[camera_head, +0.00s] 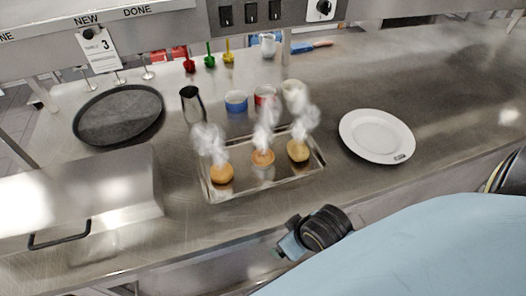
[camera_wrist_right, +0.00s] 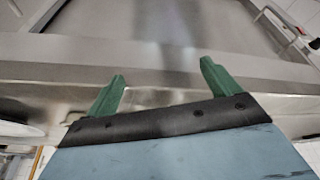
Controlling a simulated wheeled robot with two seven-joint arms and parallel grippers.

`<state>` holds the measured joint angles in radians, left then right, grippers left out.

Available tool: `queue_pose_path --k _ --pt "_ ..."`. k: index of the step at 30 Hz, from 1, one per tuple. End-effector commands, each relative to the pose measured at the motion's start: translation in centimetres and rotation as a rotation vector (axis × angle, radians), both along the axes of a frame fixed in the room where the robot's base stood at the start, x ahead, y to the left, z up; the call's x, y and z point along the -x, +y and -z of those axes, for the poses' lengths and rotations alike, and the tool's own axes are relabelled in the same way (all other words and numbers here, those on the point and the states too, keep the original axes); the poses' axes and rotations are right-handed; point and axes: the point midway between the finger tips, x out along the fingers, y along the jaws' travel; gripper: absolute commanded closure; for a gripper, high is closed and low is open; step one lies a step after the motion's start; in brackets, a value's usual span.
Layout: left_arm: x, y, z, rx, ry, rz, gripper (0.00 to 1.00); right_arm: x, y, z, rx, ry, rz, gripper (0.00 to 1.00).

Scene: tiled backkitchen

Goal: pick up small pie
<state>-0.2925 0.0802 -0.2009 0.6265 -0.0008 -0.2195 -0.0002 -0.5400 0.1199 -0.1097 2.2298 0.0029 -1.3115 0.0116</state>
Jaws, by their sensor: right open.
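Three small round golden pies sit on a shallow metal tray (camera_head: 264,175) in the head view: a left pie (camera_head: 221,174), a middle pie (camera_head: 263,158) and a right pie (camera_head: 298,151). White steam rises over each and partly veils them. My right gripper (camera_wrist_right: 160,84) is open and empty in the right wrist view, its two green fingers wide apart near the metal counter edge. No pie shows in that view. In the head view, part of my right arm is in front of the tray, near the counter's front edge. My left gripper is not in view.
A white plate (camera_head: 377,135) lies right of the tray. A dark round pan (camera_head: 118,113) and a metal lidded box (camera_head: 80,205) are at left. The counter's far right is clear.

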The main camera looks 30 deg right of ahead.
Motion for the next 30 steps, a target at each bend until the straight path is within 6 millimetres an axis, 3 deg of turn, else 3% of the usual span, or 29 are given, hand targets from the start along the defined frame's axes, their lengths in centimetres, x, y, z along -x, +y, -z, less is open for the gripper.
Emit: queue_pose_path --k 1,4,10,21,26,30 --pt "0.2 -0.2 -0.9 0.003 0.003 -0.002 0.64 -0.2 -0.1 -2.2 -0.003 -0.021 0.006 0.11" --pt "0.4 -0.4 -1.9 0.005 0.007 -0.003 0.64 -1.3 -0.6 -5.6 -0.012 -0.102 0.027 0.11" --pt "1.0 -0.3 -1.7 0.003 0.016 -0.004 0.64 -5.0 -2.0 -5.2 -0.033 -0.284 0.076 0.11" --pt "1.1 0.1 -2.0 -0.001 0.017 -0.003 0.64 -10.5 -5.4 -6.7 -0.068 -0.638 0.154 0.11" --pt "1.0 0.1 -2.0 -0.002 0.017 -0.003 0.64 -11.7 -6.0 -6.9 -0.074 -0.699 0.164 0.11" --pt "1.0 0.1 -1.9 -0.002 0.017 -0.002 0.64 -13.8 -6.1 -5.9 -0.075 -0.705 0.165 0.11"
